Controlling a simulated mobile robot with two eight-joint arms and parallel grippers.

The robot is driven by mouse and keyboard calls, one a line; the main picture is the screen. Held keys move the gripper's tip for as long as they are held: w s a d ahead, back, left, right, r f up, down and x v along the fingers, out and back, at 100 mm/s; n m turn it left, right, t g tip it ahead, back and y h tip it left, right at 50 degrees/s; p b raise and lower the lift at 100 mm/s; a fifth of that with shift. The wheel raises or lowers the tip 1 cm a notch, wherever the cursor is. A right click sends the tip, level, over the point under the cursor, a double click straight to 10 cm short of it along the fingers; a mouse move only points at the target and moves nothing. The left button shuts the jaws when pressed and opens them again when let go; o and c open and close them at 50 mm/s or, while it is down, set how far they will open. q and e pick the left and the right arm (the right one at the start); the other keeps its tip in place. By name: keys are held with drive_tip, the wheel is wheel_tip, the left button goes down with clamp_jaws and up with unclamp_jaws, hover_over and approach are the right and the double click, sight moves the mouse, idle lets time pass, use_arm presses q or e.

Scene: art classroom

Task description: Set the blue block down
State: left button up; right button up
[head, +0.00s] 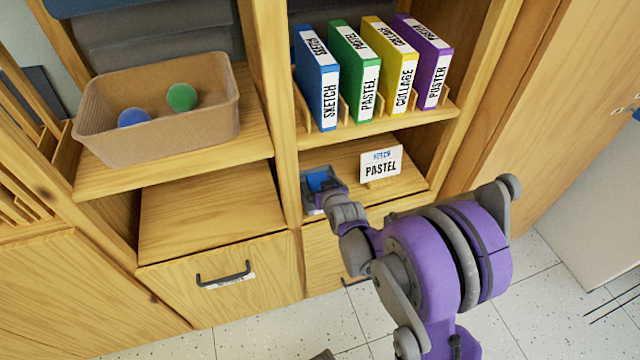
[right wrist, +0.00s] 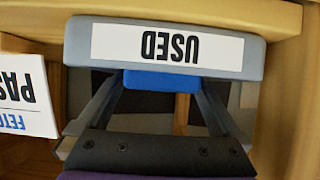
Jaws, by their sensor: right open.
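The blue block (right wrist: 160,81) shows between the fingertips of my right gripper (right wrist: 160,95) in the right wrist view, right by the edge of a grey panel labelled USED (right wrist: 253,48). The fingers stand apart, one on each side of it, and are open. Whether the block rests on a surface is hidden. In the head view my right gripper (head: 322,186) is in the lower middle cubby, at a small blue and grey patch where block and holder cannot be told apart. My left gripper is not in view.
A card reading PASTEL (head: 381,163) stands just right of the gripper. Above are blue (head: 317,80), green, yellow and purple binders. A tan bin (head: 200,137) on the left holds a blue ball (head: 133,118) and green ball (head: 182,97). The lower left shelf (head: 205,205) is bare.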

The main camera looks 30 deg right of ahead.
drive_tip(key=p+v, duration=0.3)
drive_tip(key=v, duration=0.9)
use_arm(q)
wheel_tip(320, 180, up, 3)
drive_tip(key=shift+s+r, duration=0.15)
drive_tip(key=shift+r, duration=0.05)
use_arm(e)
drive_tip(key=s+a+n+g+y, duration=0.1)
drive_tip(key=s+a+g, duration=0.2)
drive_tip(key=s+a, duration=0.3)
drive_tip(key=s+a+n+g+y, duration=0.1)
drive_tip(key=s+a+g, duration=0.3)
drive_tip(key=s, duration=1)
drive_tip(key=shift+s+a+r+n+y, duration=0.3)
drive_tip(key=shift+a+y, duration=0.2)
drive_tip(key=shift+a, duration=0.7)
use_arm(q)
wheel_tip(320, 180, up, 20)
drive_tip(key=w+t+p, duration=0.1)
drive_tip(key=p, duration=1.6)
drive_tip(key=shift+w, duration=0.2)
use_arm(e)
wheel_tip(320, 180, up, 20)
drive_tip(key=w, duration=0.1)
drive_tip(key=shift+w+t, duration=0.3)
